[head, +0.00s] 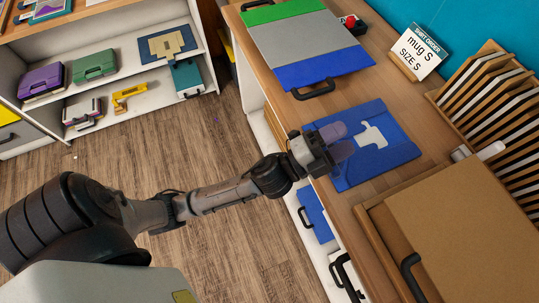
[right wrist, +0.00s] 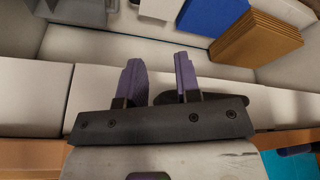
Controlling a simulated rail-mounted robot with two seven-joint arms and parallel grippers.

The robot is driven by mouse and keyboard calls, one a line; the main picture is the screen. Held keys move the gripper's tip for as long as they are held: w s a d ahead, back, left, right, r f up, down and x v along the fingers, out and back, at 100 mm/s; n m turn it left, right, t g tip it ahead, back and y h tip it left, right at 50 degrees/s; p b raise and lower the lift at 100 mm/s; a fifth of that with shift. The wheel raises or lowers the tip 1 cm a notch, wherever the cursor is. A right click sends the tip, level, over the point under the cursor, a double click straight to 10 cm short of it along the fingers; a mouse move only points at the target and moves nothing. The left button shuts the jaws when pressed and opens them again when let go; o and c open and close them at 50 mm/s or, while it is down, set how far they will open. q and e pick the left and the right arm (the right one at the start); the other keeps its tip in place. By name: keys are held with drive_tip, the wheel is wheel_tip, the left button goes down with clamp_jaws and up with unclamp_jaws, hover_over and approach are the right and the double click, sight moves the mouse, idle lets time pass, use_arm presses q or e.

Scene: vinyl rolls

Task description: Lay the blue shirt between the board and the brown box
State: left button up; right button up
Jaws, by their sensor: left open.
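The blue shirt (head: 391,152), a flat folded blue square with a white print, lies on the wooden counter. It is between the folding board (head: 300,42), with green, grey and blue panels, and the brown box (head: 470,225). My left gripper (head: 340,141) is open, its purple fingers over the shirt's left part. Whether they touch the cloth is hard to tell. My right gripper (right wrist: 157,78) shows only in the right wrist view, its purple fingers apart with nothing between them. It is away from the shirt, facing a pale shelf.
A slotted wooden rack (head: 485,95) is at the right. Shelves (head: 130,105) with coloured cases stand at the left. Bare counter shows around the shirt.

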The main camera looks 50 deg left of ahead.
use_arm(q)
drive_tip(key=s+a+f+n+g+y, duration=0.3)
drive_tip(key=a+f+n+g+y, duration=0.2)
drive_tip(key=f+n+y, duration=0.35)
drive_tip(key=s+a+f+n+g+h, duration=0.1)
drive_tip(key=s+a+f+n+g, duration=0.1)
drive_tip(key=s+f+n+g, duration=0.5)
drive_tip(key=s+f+g, duration=0.5)
drive_tip(key=s+f, duration=0.5)
drive_tip(key=s, duration=0.4)
drive_tip(key=shift+a+f+g, duration=0.15)
drive_tip(key=shift+a+g, duration=0.25)
wheel_tip(320, 180, up, 8)
drive_tip(key=p, duration=0.7)
drive_tip(key=shift+p, duration=0.4)
drive_tip(key=shift+f, duration=0.1)
